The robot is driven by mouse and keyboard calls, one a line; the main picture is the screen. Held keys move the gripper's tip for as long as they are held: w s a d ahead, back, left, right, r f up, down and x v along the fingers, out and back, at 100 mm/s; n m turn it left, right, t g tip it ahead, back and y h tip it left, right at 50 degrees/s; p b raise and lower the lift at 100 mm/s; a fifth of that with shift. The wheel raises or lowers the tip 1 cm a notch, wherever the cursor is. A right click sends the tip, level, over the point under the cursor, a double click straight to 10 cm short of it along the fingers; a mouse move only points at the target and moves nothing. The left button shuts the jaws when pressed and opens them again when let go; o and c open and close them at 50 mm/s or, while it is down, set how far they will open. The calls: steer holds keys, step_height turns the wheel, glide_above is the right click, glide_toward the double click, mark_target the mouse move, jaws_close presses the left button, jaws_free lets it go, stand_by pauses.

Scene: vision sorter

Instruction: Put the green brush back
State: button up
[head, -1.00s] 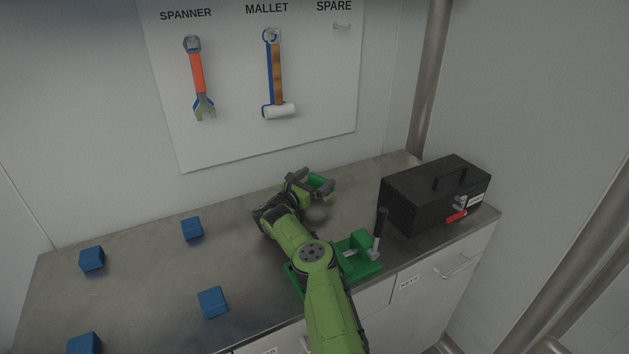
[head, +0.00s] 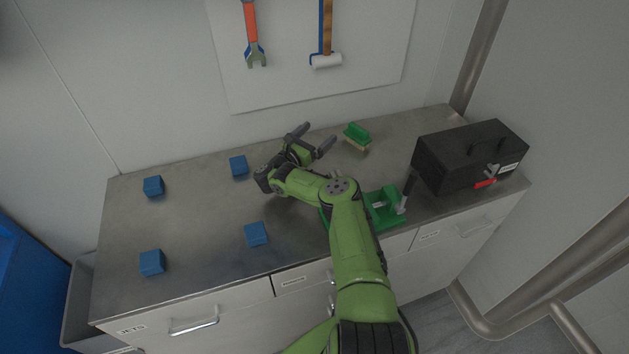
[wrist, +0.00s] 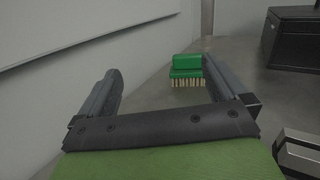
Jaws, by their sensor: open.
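The green brush (head: 357,133) lies on the worktop toward the back, bristles down, left of the black toolbox. In the wrist view the brush (wrist: 186,67) is ahead, between and beyond the two fingers, with pale bristles under a green block. My gripper (head: 316,138) is open and empty, to the left of the brush and apart from it. A green holder (head: 392,217) sits at the front edge of the worktop, partly hidden behind my arm. A dark-handled tool (head: 408,190) stands upright at its right end.
A black toolbox (head: 466,158) with a red-handled latch stands at the right. Several blue blocks (head: 256,234) lie on the left half of the worktop (head: 195,215).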

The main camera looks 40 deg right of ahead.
steer(key=w+a+r+n+t+y, duration=0.4)
steer(key=w+a+r+n+t, duration=0.25)
steer(key=a+r+n, duration=0.2)
steer(key=w+a+r+n+t+y, duration=0.4)
steer(key=w+a+r+n+t, duration=0.25)
steer(key=a+r, duration=0.25)
steer(key=s+a+r+n+y, duration=0.2)
steer(key=a+r+n+y, duration=0.3)
steer(key=a+n, duration=0.45)
steer(key=s+a+r+n+y, duration=0.2)
steer(key=a+n+y, duration=0.6)
steer(key=a+n, duration=0.15)
steer(key=s+a+n+g+y, duration=0.1)
steer(key=s+a+n+g, duration=0.25)
steer(key=s+n, duration=0.35)
steer(key=s+d+f+n+g+h, duration=0.1)
steer(key=s+d+n+g, duration=0.1)
steer(key=s, duration=1.1)
steer(key=s+d+f+n+g+h, duration=0.1)
steer(key=s+d+f+n+g, duration=0.1)
steer(key=s, duration=1.2)
steer(key=s+d+f+n+g+h, duration=0.1)
steer(key=s+d+n+g, duration=0.3)
steer(key=s, duration=0.9)
steer(key=shift+s+f+n, duration=0.15)
steer(key=shift+f+n, duration=0.25)
steer(key=shift+n, duration=0.5)
